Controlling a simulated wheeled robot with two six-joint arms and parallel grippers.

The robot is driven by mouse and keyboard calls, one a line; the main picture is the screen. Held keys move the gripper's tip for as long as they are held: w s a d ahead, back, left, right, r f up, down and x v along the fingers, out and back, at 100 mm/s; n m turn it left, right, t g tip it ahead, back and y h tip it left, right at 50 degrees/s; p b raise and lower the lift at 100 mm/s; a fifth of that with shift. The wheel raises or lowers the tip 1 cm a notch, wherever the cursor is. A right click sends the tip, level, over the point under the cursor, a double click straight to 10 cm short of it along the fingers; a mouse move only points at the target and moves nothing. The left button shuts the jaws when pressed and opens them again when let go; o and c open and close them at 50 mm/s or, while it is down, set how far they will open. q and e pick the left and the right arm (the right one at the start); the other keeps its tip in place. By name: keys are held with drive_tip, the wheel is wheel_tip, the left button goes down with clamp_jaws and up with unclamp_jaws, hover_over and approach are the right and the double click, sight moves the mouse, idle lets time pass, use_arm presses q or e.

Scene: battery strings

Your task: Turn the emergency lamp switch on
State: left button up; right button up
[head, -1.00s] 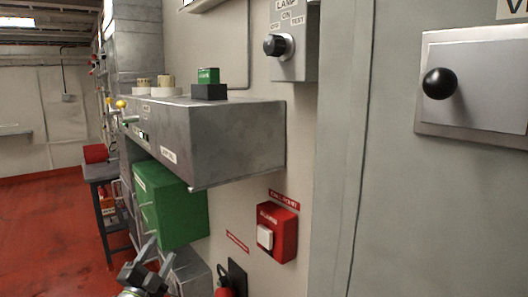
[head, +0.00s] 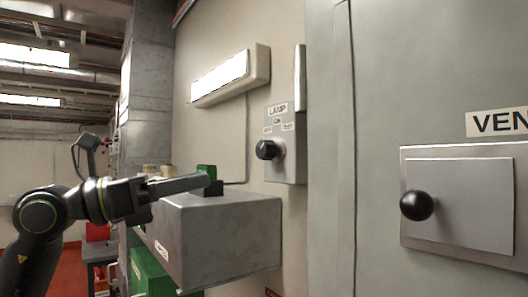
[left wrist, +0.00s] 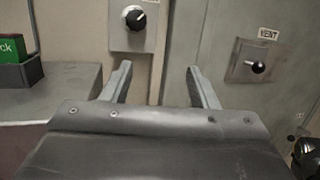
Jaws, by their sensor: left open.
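The lamp switch is a black rotary knob (head: 267,150) on a grey wall box (head: 288,165), under a plate reading LAMP and ON. Smaller side labels are hard to read. The knob also shows at the top of the left wrist view (left wrist: 133,18), with a white mark on its face; I cannot tell its exact setting. A white-faced lamp (head: 222,78) hangs on the wall up and left of the box. My left gripper (head: 205,182) is open and empty, below and left of the knob, apart from it. Its fingers (left wrist: 158,70) point toward the wall. My right gripper is out of view.
A grey metal shelf box (head: 225,240) juts from the wall below the left gripper, with a green block (head: 206,171) in a dark holder on top. A grey cabinet (head: 375,80) with a black VENT knob (head: 417,205) stands at right.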

sight(260, 151)
use_arm(q)
wheel_tip(260, 151, up, 5)
drive_tip(key=a+t+y, duration=0.2)
drive_tip(key=t+y, duration=0.1)
drive_tip(key=y, duration=0.1)
drive_tip(key=p+x, duration=0.8)
drive_tip(key=x, duration=0.7)
drive_tip(key=shift+w+d, duration=0.15)
drive_tip(key=shift+d, duration=0.15)
drive_tip(key=shift+w+d+f+p, duration=0.1)
drive_tip(key=shift+w+d+p, duration=0.25)
drive_tip(key=shift+d, duration=0.2)
